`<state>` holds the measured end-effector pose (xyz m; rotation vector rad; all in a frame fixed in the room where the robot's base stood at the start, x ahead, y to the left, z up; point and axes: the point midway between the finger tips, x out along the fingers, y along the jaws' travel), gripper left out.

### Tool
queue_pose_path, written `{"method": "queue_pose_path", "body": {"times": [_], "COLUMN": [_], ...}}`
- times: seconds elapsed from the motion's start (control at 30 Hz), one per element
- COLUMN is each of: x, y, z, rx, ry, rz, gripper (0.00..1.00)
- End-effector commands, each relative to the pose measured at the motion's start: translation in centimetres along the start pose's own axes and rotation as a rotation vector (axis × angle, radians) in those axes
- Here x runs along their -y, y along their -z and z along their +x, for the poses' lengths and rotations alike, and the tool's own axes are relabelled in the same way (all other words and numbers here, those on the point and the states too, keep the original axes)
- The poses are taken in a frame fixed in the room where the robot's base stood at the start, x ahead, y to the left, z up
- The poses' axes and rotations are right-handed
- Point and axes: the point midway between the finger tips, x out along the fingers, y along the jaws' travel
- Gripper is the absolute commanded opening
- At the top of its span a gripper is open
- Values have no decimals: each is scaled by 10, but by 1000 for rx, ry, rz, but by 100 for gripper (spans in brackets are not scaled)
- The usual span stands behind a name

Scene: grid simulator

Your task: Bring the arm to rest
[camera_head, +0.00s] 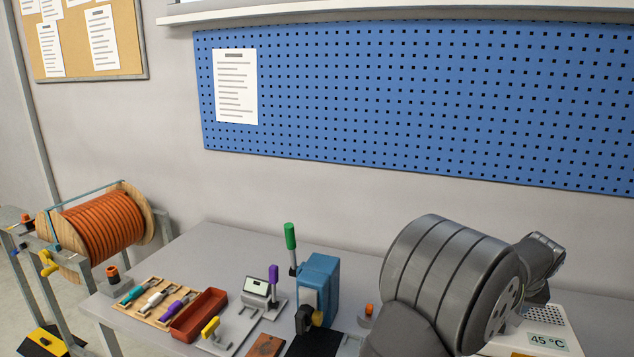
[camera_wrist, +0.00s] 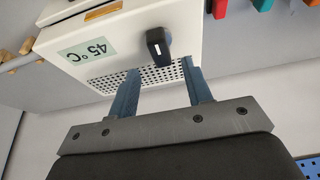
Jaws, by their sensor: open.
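My arm (camera_head: 450,285) rises large and dark grey at the right of the head view, over the bench. My gripper (camera_wrist: 165,72) shows in the wrist view with its two blue-grey fingers apart and nothing between them. The fingers point towards a white box (camera_wrist: 190,30) with a 45 °C label, a black knob and a perforated grille. I cannot tell the gap between the fingertips and the box. In the head view my gripper cannot be made out.
A blue press (camera_head: 320,280) with a green-handled lever (camera_head: 290,238) is left of my arm. A red tray (camera_head: 199,316) and a wooden tool board (camera_head: 128,306) lie further left. A cable reel (camera_head: 108,228) stands beside the bench.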

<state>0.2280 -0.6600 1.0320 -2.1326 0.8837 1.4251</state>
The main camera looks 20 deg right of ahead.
Motion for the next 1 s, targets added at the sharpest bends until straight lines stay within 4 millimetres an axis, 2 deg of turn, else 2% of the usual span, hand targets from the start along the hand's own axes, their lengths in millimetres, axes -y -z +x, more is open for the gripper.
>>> {"method": "queue_pose_path", "body": {"times": [0.03,0.2,0.4,0.8,1.0], "x": [1,1,0,0,0], "y": [-1,0,0,0,1], "z": [11,37,52,54,37], "rx": [3,2,1,0,-3], "ry": [2,1,1,0,-2], "rz": [0,-1,-1,0,0], "gripper": [45,45,45,45,45]}}
